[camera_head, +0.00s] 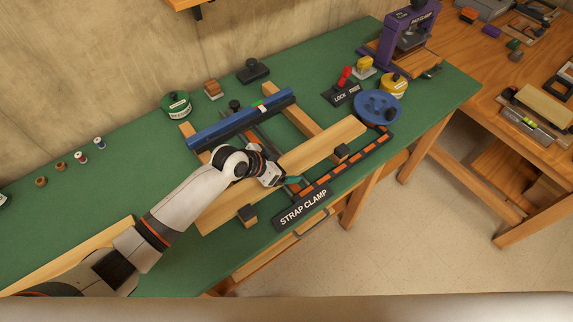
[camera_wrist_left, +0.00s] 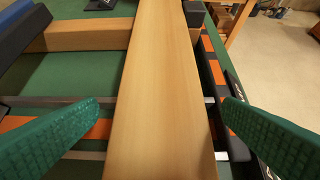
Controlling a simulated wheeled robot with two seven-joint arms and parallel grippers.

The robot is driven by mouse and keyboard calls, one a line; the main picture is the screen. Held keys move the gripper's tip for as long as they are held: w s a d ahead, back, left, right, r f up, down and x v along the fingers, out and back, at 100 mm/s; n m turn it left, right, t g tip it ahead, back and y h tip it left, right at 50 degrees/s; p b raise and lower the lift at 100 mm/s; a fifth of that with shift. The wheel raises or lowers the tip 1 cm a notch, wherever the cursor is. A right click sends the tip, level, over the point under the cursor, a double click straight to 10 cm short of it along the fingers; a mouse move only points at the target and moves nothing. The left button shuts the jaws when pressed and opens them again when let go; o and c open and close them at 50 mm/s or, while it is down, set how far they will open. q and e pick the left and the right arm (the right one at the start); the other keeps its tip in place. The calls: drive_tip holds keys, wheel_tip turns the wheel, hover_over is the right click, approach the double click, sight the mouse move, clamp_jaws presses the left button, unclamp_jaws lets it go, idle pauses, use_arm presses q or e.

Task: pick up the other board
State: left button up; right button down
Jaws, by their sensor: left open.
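A long pale board (camera_head: 325,145) lies across two wooden rails of the strap clamp frame; it also fills the middle of the left wrist view (camera_wrist_left: 165,60). My left gripper (camera_head: 284,183) is over this board, with its green fingers open. In the left wrist view the fingers (camera_wrist_left: 160,112) stand on either side of the board, with gaps at both sides. A second pale board (camera_head: 95,247) lies on the green bench at the lower left, partly hidden by my left arm. My right gripper is not in view.
A blue bar (camera_head: 240,119) runs along the back of the frame. An orange-and-black strap (camera_head: 350,165) and the strap clamp label (camera_head: 303,208) lie along the front. Tins, a blue reel (camera_head: 378,107) and a purple clamp (camera_head: 405,35) stand behind and right.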

use_arm(q)
drive_tip(key=shift+w+d+f, duration=0.15)
drive_tip(key=shift+d+f, duration=0.15)
drive_tip(key=shift+a, duration=0.1)
drive_tip(key=shift+c, duration=0.2)
drive_tip(key=c, duration=1.2)
drive_tip(key=shift+r, duration=0.1)
drive_tip(key=shift+c, duration=0.5)
